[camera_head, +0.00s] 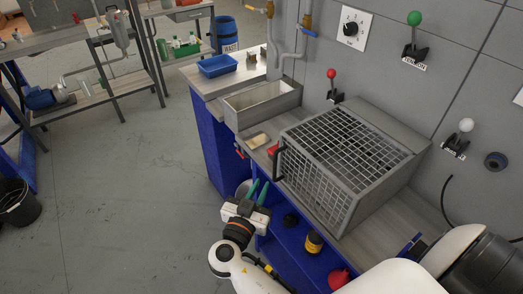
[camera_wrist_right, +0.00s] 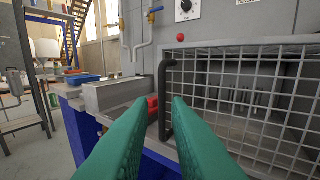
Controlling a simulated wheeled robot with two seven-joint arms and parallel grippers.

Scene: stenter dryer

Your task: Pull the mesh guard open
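The mesh guard (camera_head: 330,150) is a grey wire-grid box front on the bench, and it looks closed. It also shows in the right wrist view (camera_wrist_right: 245,95). Its dark upright handle (camera_head: 280,162) is at its left edge; in the right wrist view the handle (camera_wrist_right: 166,100) stands just beyond and between my fingertips. My right gripper (camera_head: 259,192) has green fingers, is open and empty, and is in front of and below the handle, apart from it. In the right wrist view my right gripper (camera_wrist_right: 164,103) shows a gap between its fingers. My left gripper is not in view.
A grey open trough (camera_head: 262,104) and a blue tray (camera_head: 217,66) stand left of the guard. A red-knobbed lever (camera_head: 332,85) is on the wall behind.

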